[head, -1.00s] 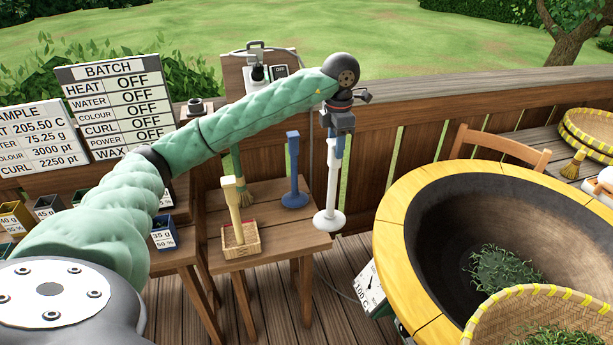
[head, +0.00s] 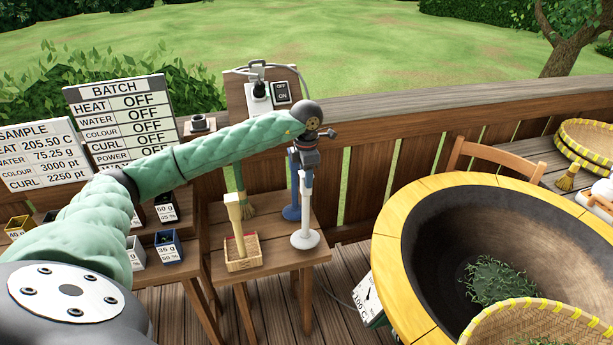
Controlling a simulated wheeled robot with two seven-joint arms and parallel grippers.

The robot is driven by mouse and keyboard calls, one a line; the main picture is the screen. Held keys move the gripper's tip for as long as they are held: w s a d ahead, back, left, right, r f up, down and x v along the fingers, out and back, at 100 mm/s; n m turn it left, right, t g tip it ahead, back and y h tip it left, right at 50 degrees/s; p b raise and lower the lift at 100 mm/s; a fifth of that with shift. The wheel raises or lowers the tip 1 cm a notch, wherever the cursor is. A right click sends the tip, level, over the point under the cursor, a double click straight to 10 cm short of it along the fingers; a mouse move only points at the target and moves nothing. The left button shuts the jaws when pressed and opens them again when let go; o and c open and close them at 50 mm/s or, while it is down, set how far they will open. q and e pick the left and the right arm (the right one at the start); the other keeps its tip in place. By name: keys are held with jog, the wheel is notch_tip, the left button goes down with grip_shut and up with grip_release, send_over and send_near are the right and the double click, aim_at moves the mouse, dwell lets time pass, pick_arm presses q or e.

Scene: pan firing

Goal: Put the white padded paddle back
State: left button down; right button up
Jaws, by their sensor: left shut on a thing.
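The white padded paddle (head: 305,215) is upright, with its round white pad (head: 305,240) low over the front right part of the small wooden table (head: 275,262). I cannot tell whether the pad touches the table top. My left gripper (head: 306,166) is shut on the top of the paddle's handle from above. A blue paddle (head: 291,205) stands on the same table just behind and left of the white one, partly hidden by my gripper and the white paddle. My right gripper is not in view.
A wooden box with a pale-handled tool (head: 237,225) stands left on the small table. The large yellow-rimmed pan (head: 392,222) with leaves is to the right. The wooden railing (head: 400,110) runs behind.

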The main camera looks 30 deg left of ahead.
pick_arm(q)
jog(key=shift+f, duration=0.75)
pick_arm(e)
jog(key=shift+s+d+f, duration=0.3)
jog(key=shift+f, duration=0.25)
pick_arm(q)
jog(key=shift+f, duration=0.15)
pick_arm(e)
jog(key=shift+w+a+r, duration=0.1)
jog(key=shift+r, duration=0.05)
pick_arm(q)
jog(key=c, duration=0.9)
grip_release()
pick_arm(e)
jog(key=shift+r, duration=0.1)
